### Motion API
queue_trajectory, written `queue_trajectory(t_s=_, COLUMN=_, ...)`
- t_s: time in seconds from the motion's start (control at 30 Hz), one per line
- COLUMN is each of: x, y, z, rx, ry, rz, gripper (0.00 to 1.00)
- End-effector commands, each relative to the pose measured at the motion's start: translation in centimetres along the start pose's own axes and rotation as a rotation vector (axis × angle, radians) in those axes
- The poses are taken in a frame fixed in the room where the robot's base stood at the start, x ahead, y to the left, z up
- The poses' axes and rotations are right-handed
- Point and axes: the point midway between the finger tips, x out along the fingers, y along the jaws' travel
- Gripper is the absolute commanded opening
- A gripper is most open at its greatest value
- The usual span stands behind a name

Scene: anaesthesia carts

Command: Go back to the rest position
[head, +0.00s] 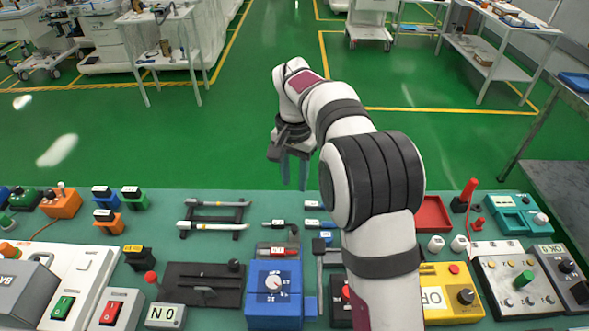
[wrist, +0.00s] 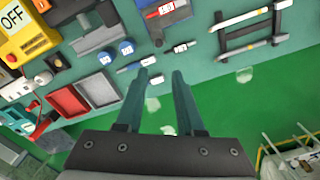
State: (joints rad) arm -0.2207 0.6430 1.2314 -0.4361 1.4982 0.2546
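My gripper (head: 294,172) is raised at the far edge of the green table (head: 160,254) in the head view, pointing down. In the wrist view, the two teal fingers of my gripper (wrist: 161,90) are spread apart with nothing between them. My white and black arm comes up from the bottom of the head view and hides part of the table. No object touches the fingers.
The table holds a blue box with a dial (head: 274,300), a yellow OFF box (head: 450,292), a red tray (head: 433,214), a black rack with pens (head: 213,215) and several switch boxes. Beyond the table lies clear green floor (head: 200,140).

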Motion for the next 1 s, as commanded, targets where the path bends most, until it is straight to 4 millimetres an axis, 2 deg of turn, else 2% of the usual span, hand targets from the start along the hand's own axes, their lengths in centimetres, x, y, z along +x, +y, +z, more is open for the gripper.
queue_trajectory(t_s=0.17, x=-0.3, y=0.4, z=0.3, rx=0.001, ry=-0.002, rz=-0.002, gripper=0.37)
queue_trajectory(t_s=0.27, x=-2.9, y=3.5, z=2.7, rx=0.003, ry=-0.014, rz=-0.017, gripper=0.37)
queue_trajectory(t_s=0.33, x=-5.1, y=7.4, z=6.3, rx=0.005, ry=-0.029, rz=-0.036, gripper=0.37)
queue_trajectory(t_s=0.43, x=-6.4, y=13.2, z=13.2, rx=0.008, ry=-0.054, rz=-0.068, gripper=0.37)
queue_trajectory(t_s=0.5, x=-5.8, y=16.5, z=17.9, rx=0.01, ry=-0.068, rz=-0.089, gripper=0.37)
queue_trajectory(t_s=0.6, x=-4.1, y=19.7, z=23.2, rx=0.013, ry=-0.083, rz=-0.112, gripper=0.37)
queue_trajectory(t_s=0.7, x=-2.5, y=21.2, z=26.2, rx=0.014, ry=-0.092, rz=-0.125, gripper=0.37)
queue_trajectory(t_s=0.8, x=-1.8, y=21.8, z=27.2, rx=0.015, ry=-0.095, rz=-0.129, gripper=0.37)
queue_trajectory(t_s=1.0, x=-1.8, y=21.8, z=27.2, rx=0.014, ry=-0.097, rz=-0.129, gripper=0.37)
